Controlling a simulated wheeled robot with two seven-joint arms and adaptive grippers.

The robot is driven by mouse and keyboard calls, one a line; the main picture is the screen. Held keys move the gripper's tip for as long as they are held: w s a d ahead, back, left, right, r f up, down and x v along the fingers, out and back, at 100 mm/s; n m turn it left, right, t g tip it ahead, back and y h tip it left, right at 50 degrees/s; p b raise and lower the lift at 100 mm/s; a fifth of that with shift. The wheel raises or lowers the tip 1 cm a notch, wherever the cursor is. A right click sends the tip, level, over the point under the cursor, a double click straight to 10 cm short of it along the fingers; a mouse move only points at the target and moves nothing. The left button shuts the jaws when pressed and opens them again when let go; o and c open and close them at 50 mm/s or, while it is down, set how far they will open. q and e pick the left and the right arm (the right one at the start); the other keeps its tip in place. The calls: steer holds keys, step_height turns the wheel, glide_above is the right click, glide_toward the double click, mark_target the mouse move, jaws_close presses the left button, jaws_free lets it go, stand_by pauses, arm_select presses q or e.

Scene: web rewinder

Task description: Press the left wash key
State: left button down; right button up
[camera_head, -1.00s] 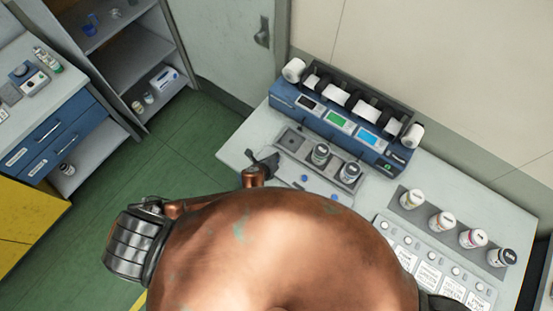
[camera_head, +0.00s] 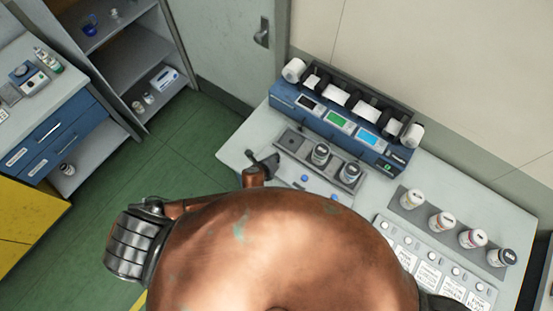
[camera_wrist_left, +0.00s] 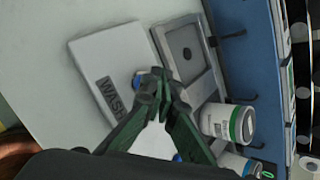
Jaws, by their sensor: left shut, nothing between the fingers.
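The wash panel is a pale plate with a dark WASH label (camera_wrist_left: 112,95) in the left wrist view; it also shows in the head view (camera_head: 285,172). The left wash key is a small blue button (camera_head: 304,178), partly hidden behind my fingers in the wrist view (camera_wrist_left: 137,80). A second blue key (camera_wrist_left: 177,158) shows lower in the wrist view, partly covered by a finger. My left gripper (camera_head: 264,160) is shut and empty, over the panel; its fingertips (camera_wrist_left: 162,86) appear right beside the left key. I cannot tell whether they touch. My right gripper is not in view.
A blue machine with screens and white rolls (camera_head: 340,122) stands behind. Several jars (camera_head: 442,222) line the right. My copper arm hides the bench front.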

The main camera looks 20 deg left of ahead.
arm_select(q)
steer(key=shift+f, duration=0.3)
steer(key=shift+f, duration=0.45)
stand_by(0.5)
steer(key=shift+s+r, duration=0.1)
steer(key=shift+r+p, duration=0.75)
steer(key=shift+p, duration=0.2)
step_height(320, 180, up, 5)
steer(key=p, duration=0.5)
steer(key=shift+r+p, duration=0.1)
steer(key=shift+p, duration=0.25)
stand_by(0.5)
